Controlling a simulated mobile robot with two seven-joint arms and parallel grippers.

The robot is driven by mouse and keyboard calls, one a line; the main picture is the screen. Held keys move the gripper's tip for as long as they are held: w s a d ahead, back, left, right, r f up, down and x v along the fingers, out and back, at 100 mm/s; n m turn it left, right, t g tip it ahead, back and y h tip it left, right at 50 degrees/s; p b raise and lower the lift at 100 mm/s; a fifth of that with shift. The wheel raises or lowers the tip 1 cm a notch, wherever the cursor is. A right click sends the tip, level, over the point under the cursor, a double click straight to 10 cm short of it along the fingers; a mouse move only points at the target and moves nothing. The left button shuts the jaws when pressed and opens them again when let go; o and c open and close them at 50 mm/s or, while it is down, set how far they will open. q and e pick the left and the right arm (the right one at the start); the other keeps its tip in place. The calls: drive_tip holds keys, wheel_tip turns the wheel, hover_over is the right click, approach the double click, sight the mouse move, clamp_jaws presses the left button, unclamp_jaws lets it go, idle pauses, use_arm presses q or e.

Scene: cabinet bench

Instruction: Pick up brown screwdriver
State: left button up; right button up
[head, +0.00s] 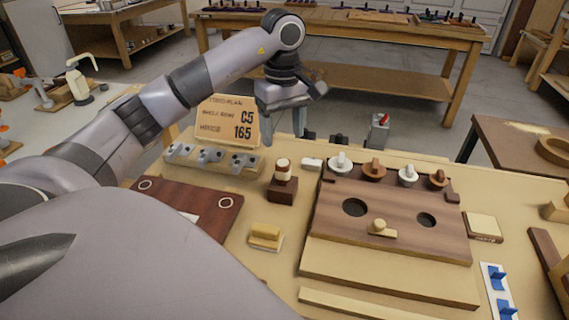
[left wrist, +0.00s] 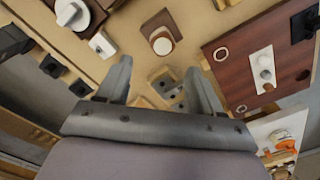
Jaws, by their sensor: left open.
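No screwdriver shows plainly in either view. A brown block (head: 282,190) near the middle of the bench holds an upright cream-and-brown banded piece (head: 282,168); I cannot tell whether this is the brown screwdriver's handle. The left wrist view also shows the block (left wrist: 157,22) with its pale round top. My left gripper (head: 284,128) hangs above the bench's far edge, beyond the block and beside the sign, fingers pointing down. In the left wrist view my left gripper (left wrist: 158,75) is open, with nothing held between its fingers. My right gripper is in neither view.
A sign (head: 226,120) stands behind a low rack (head: 240,165) with grey metal pieces. A dark red board (head: 190,205) lies at left. A wooden panel (head: 335,225) with white and brown knobs fills the right. A small yellow block (head: 265,234) sits in front.

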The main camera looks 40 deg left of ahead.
sight(282, 162)
use_arm(q)
wheel_tip(282, 162, down, 2)
drive_tip(key=shift+d+f+b, duration=0.1)
drive_tip(key=shift+f+b, duration=0.15)
drive_tip(key=shift+b, duration=0.35)
drive_tip(key=shift+s+d+f+b, duration=0.15)
drive_tip(key=shift+s+f+b, duration=0.1)
drive_tip(key=shift+b, duration=0.15)
drive_tip(key=shift+f, duration=0.25)
wheel_tip(282, 162, down, 7)
drive_tip(key=shift+f+b, duration=0.15)
drive_tip(key=shift+b, duration=0.2)
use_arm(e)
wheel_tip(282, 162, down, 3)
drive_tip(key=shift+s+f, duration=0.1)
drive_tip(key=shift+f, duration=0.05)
use_arm(q)
drive_tip(key=c, duration=1)
